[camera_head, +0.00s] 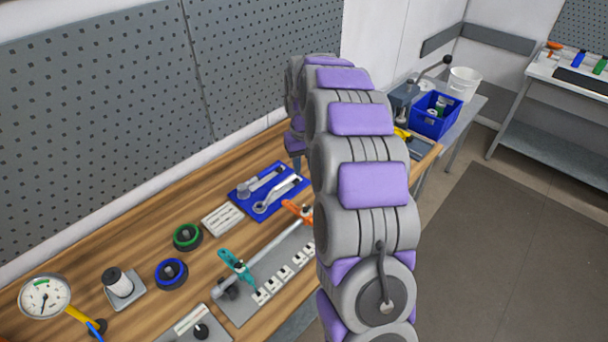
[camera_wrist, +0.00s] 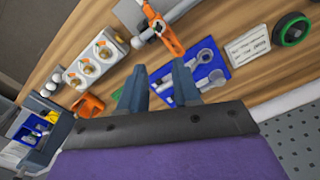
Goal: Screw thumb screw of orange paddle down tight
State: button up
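The orange paddle (camera_wrist: 168,36) sits on the grey shaft (camera_wrist: 182,8) near the top of the wrist view. In the head view the orange paddle (camera_head: 294,209) shows just left of my arm, which hides part of it. A teal paddle (camera_head: 236,267) is on the same shaft. My arm mostly hides the gripper in the head view.
A blue tray with wrenches (camera_head: 248,201) lies behind the shaft, near the fingers in the wrist view. A white card (camera_head: 222,219), green-ringed (camera_head: 187,237) and blue-ringed (camera_head: 171,273) round parts lie left. A pegboard wall (camera_head: 90,110) rises behind. A blue bin (camera_head: 432,126) stands far right.

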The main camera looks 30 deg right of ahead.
aim_at(305, 209)
jog(key=shift+r, duration=0.25)
jog(key=f+b, duration=0.1)
jog(key=b, duration=0.6)
jog(key=shift+w+b, duration=0.15)
jog(key=shift+b, duration=0.25)
jog(key=f+b, duration=0.2)
jog(key=f, duration=0.3)
jog(key=f+b, duration=0.2)
jog(key=f, duration=0.4)
jog(key=f+b, duration=0.1)
jog(key=f, duration=0.4)
jog(key=shift+s+d+f+b, duration=0.1)
jog(key=shift+s+f+b, duration=0.2)
jog(key=shift+b, duration=0.1)
